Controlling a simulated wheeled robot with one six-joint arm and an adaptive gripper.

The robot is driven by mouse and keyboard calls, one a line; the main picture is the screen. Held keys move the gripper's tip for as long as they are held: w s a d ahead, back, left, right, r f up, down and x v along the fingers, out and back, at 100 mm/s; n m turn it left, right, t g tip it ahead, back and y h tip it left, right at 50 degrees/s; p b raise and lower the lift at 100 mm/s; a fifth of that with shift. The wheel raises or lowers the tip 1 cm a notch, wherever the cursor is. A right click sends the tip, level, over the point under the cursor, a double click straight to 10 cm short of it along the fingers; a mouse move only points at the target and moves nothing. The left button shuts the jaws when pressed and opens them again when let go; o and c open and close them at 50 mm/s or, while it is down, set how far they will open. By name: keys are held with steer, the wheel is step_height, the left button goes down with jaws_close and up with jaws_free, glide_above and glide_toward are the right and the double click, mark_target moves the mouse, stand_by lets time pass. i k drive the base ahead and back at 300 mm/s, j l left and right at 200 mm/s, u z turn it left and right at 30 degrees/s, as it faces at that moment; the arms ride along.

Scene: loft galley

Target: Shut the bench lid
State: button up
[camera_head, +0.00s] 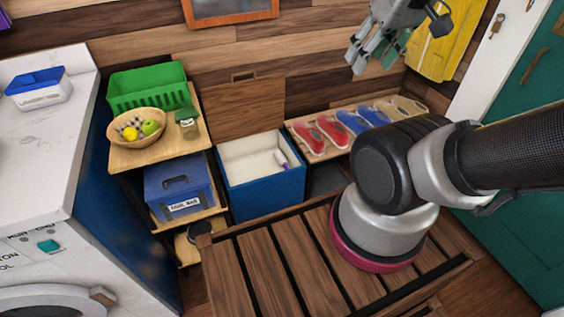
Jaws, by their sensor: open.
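The bench is a blue box (263,193) with a white inside, standing against the wooden wall. Its wooden lid (245,110) is raised, leaning upright at the back of the box, with a slot handle near its top edge. The inside of the box is exposed, and a small white and purple item (282,159) is in it at the right. My gripper (372,58) is open and empty, high up at the upper right, to the right of the lid and apart from it.
To the left, a shelf (160,158) holds a green basket (147,88), a fruit bowl (137,127), a jar (188,123) and a lidded blue box (180,189). To the right, a rack (310,150) carries several shoes. A slatted wooden surface (285,262) lies in front. My arm crosses the right side.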

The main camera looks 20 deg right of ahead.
mark_target(235, 110)
steer(key=i+l+u, duration=0.2)
steer(key=i, duration=0.3)
steer(key=i+l+u, duration=0.2)
steer(key=i, duration=0.3)
steer(key=j, duration=0.1)
